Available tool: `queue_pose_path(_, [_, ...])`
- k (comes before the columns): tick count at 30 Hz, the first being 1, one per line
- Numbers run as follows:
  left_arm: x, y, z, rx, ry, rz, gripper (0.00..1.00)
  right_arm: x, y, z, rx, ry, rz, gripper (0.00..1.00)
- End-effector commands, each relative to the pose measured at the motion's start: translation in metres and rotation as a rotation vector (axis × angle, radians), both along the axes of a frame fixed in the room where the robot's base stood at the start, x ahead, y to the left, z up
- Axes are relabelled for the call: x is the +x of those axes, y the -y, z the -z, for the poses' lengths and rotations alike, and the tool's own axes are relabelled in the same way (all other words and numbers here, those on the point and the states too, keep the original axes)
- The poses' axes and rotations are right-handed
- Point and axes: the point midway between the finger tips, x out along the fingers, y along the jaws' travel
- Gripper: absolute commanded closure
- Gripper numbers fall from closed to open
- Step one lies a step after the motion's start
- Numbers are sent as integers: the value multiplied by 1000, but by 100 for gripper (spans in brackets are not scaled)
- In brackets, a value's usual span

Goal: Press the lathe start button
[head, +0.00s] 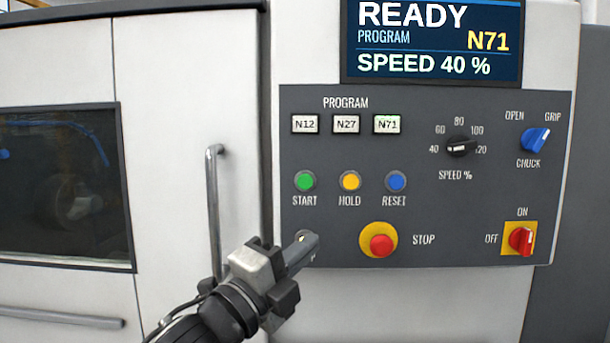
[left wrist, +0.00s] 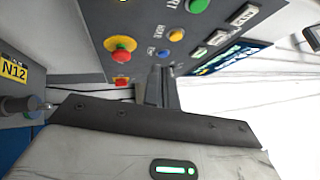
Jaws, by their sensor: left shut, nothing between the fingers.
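The green START button (head: 304,181) sits on the dark control panel (head: 460,215), left of the yellow HOLD and blue RESET buttons. It also shows in the left wrist view (left wrist: 197,6), near the top edge. My left gripper (head: 312,240) is shut and empty. In the head view its fingertips are below the START button and left of the red STOP button. I cannot tell whether they touch the panel. In the left wrist view the closed fingers (left wrist: 162,74) point toward the panel. My right gripper is not in view.
The red STOP button (head: 382,245) on its yellow base is right of my fingertips. A vertical door handle (head: 213,205) is left of my gripper. The screen (head: 432,40) reads READY, PROGRAM N71, SPEED 40 %. The chuck switch (head: 535,139) and ON/OFF switch (head: 521,239) are further right.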

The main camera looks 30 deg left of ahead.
Motion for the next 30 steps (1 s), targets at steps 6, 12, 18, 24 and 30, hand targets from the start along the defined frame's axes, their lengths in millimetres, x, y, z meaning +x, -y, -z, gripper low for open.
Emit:
queue_pose_path(6, [-16, -3, -64, 196, 156, -65, 100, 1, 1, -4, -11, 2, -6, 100])
queue_pose_path(12, [-19, -3, -70, 222, 175, -77, 100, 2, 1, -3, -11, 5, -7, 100])
queue_pose_path(18, [-18, -3, -69, 220, 172, -75, 100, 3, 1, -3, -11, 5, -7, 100])
queue_pose_path(24, [-8, -9, -69, 220, 172, -77, 100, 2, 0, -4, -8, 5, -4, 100])
queue_pose_path(30, [15, -23, -69, 219, 170, -77, 100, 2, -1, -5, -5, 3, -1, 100])
